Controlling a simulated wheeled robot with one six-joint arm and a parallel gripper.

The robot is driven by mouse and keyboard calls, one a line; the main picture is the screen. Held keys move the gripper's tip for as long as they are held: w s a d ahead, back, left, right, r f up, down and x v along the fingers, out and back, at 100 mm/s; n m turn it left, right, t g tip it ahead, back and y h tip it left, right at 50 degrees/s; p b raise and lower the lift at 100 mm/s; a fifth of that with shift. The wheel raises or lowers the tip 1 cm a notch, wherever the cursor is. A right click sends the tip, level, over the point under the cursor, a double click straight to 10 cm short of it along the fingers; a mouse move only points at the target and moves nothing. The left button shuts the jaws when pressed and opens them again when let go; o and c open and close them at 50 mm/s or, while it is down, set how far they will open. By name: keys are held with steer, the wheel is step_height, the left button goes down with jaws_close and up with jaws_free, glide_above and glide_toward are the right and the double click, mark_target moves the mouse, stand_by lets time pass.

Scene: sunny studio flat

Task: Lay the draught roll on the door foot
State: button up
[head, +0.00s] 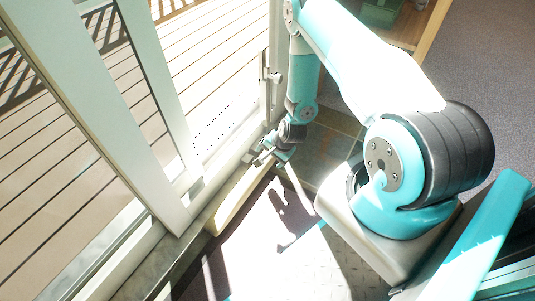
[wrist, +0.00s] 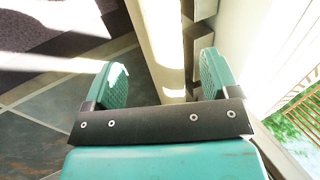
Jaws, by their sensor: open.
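The draught roll (head: 238,196) is a long cream roll lying low along the foot of the glazed door (head: 150,135). I cannot tell whether it touches the door. My gripper (head: 268,155) is at the roll's far part, low by the door. In the wrist view the roll (wrist: 158,35) runs away from me between the two teal fingers of my gripper (wrist: 163,72). The fingers are open, with a gap on the left side of the roll; the right finger is closer to it. The white door frame (wrist: 238,40) is just right of the right finger.
A sunlit plank deck (head: 60,150) lies outside the glass. Dark floor tiles (wrist: 60,115) and a carpet (wrist: 60,30) are left of the roll in the wrist view. A wooden shelf unit (head: 432,30) stands at the back. A door handle (head: 272,76) sticks out above my gripper.

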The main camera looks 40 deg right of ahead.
steer(key=a+p+v, duration=0.1)
steer(key=p+v, duration=0.3)
steer(key=v, duration=0.3)
steer(key=w+a+r+n+g+y, duration=0.15)
steer(key=a+r+n, duration=0.45)
steer(key=r, duration=0.8)
steer(key=w+a+r+n+y, duration=0.15)
steer(key=a+r+n, duration=0.25)
steer(key=a+r, duration=0.75)
steer(key=s+a+r+n+g, duration=0.1)
steer(key=s+a+r+n, duration=0.1)
steer(key=s+r+n, duration=0.3)
steer(key=s+a+r+n+g, duration=0.2)
steer(key=s+r+n, duration=0.4)
steer(key=s+r, duration=0.7)
steer(key=s+a, duration=0.1)
steer(key=s, duration=0.1)
steer(key=shift+s+r+b, duration=0.3)
steer(key=shift+s+r, duration=0.05)
steer(key=shift+r, duration=0.05)
step_height(320, 180, up, 48)
steer(key=p, duration=4.8)
steer(key=shift+a, duration=0.1)
